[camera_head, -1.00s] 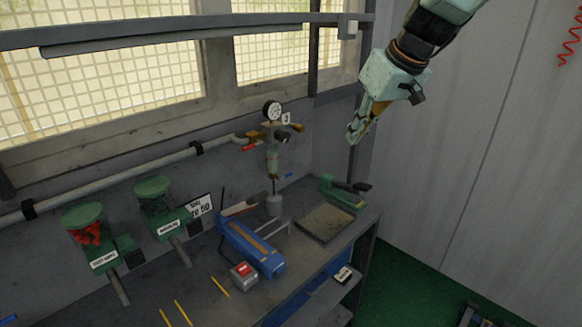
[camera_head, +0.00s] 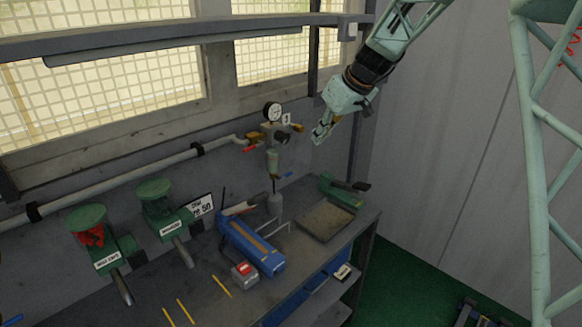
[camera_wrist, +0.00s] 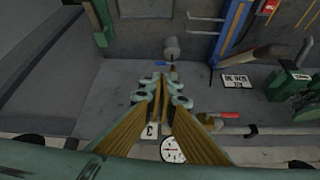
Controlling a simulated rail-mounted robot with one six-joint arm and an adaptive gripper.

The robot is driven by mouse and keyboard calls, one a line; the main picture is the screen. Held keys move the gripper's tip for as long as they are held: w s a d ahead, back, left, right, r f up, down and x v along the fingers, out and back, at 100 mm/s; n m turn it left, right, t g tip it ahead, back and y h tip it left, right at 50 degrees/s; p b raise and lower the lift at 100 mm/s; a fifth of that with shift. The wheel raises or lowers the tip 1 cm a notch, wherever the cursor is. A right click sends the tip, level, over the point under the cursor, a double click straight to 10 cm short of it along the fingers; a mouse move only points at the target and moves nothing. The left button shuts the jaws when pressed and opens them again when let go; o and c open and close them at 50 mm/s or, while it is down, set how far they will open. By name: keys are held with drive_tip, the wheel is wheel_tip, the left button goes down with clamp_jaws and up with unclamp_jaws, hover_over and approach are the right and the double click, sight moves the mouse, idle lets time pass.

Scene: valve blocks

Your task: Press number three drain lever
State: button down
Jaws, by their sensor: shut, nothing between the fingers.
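A filter unit (camera_head: 272,160) hangs on the wall pipe under a round gauge (camera_head: 273,111) and a small white label (camera_head: 287,119) whose mark I cannot read surely. A small blue lever (camera_head: 286,175) sticks out at its lower end. A blue lever also shows in the wrist view (camera_wrist: 163,63), just beyond my fingertips. My gripper (camera_head: 320,139) is shut and empty, in the air right of the filter unit and higher than the blue lever, apart from it. In the wrist view my fingers (camera_wrist: 162,88) hide most of the filter unit.
A red-handled lever (camera_head: 250,149) sits on the pipe at left. A blue machine (camera_head: 252,246), a tray (camera_head: 325,222) and green dispensers (camera_head: 88,240) are nearby. Air right of the filter is open.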

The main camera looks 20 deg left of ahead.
drive_tip(key=w+a+f+n+p, duration=0.1)
drive_tip(key=w+a+f, duration=0.3)
drive_tip(key=a+f, duration=0.2)
drive_tip(key=shift+w+a+y, duration=0.3)
drive_tip(key=shift+w+a, duration=0.1)
drive_tip(key=shift+a, duration=0.6)
drive_tip(key=p, duration=0.2)
hover_over(289, 174)
drive_tip(key=shift+w+f, duration=0.1)
drive_tip(key=shift+f, duration=4.15)
drive_tip(key=shift+d+f, duration=0.2)
drive_tip(key=shift+f, duration=0.75)
drive_tip(key=shift+d+f, duration=0.2)
drive_tip(key=shift+f, duration=0.7)
